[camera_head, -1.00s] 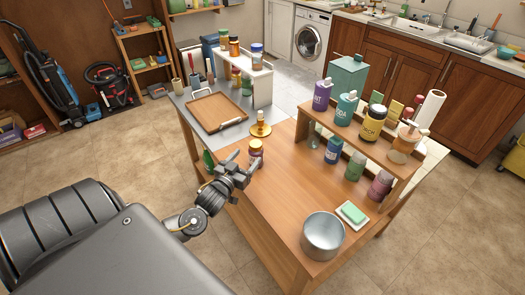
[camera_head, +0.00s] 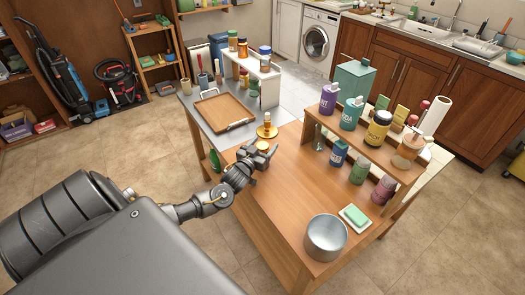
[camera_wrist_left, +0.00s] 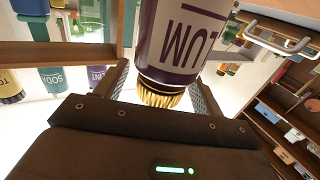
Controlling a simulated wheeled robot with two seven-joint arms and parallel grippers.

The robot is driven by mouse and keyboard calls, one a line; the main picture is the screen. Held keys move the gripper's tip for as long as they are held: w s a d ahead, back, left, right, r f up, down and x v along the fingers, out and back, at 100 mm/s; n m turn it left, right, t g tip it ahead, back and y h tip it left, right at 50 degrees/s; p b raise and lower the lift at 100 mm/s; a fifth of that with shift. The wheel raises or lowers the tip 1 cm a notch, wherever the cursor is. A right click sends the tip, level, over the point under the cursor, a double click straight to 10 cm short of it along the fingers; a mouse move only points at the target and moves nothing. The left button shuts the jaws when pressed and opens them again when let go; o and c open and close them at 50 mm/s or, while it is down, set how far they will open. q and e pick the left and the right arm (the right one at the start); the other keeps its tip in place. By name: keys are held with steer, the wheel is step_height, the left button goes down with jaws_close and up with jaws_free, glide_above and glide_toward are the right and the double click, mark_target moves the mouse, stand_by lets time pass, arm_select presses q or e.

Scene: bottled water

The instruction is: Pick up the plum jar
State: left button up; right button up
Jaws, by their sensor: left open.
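My left gripper (camera_head: 261,159) is at the jar. In the left wrist view the open fingers (camera_wrist_left: 160,88) stand one on each side of the jar's lid end, with a narrow gap visible. My right gripper is not in view.
A brass holder (camera_head: 267,131) stands just behind the jar. A wooden tray (camera_head: 222,110) lies on the grey surface beyond. A wooden shelf (camera_head: 372,150) with several bottles stands to the right. A metal pot (camera_head: 325,238) is at the front; the table middle is clear.

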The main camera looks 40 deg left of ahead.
arm_select(q)
steer(key=shift+w, duration=0.5)
steer(key=c, duration=1.4)
steer(key=shift+c, duration=0.2)
steer(key=shift+r, duration=0.15)
